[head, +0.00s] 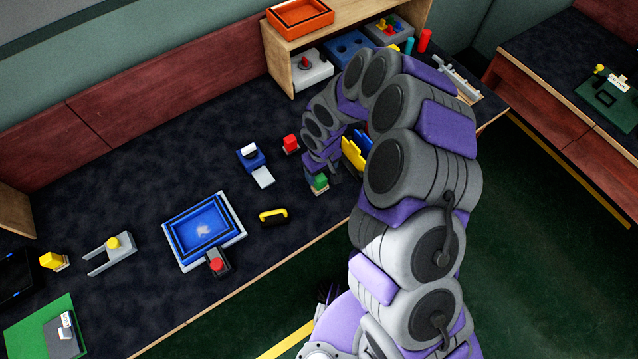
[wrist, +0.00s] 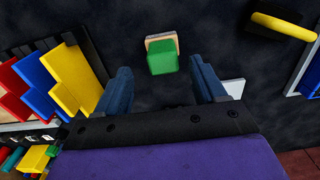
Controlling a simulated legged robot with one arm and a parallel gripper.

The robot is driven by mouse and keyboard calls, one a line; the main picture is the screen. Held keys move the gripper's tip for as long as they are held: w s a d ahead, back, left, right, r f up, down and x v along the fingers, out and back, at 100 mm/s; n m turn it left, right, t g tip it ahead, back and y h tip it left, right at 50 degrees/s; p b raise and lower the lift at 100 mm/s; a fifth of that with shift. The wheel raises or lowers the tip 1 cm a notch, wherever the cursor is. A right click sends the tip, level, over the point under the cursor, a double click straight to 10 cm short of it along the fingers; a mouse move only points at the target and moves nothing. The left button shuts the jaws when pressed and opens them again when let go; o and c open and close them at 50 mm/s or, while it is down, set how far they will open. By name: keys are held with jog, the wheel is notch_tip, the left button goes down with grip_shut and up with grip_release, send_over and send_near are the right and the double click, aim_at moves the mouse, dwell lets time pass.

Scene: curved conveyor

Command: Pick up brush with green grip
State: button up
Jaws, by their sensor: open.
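The brush with the green grip (head: 320,182) stands on the dark table near its front edge, close beside my gripper (head: 322,165). In the wrist view the green grip (wrist: 163,62) and its tan base (wrist: 160,38) show just beyond the fingertips and roughly centred between them. My gripper (wrist: 160,72) is open, with its two blue fingers apart and nothing held. In the head view my arm's end partly hides the gripper. I cannot tell whether a finger touches the brush.
Yellow and blue upright plates (head: 354,152) stand right of the gripper; the wrist view shows them with red ones at left. A red-gripped brush (head: 291,144), a yellow handle (head: 273,215) and a blue tray (head: 236,206) lie left. Open table separates them.

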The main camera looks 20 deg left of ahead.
aim_at(321, 178)
notch_tip(321, 178, down, 4)
jog(key=shift+s+d+b, duration=0.15)
jog(key=shift+b, duration=0.35)
jog(key=shift+a+f, duration=0.2)
jog(key=shift+f, duration=0.1)
jog(key=shift+a+f, duration=0.2)
jog(key=shift+a, duration=0.3)
jog(key=shift+d+r, duration=0.2)
jog(key=shift+d, duration=0.5)
jog(key=c, duration=0.5)
jog(key=shift+a, duration=0.15)
jog(key=c, duration=0.3)
jog(key=shift+a+f, duration=0.1)
jog(key=shift+a, duration=0.25)
jog(key=shift+c, duration=1.4)
jog(key=shift+d, duration=0.15)
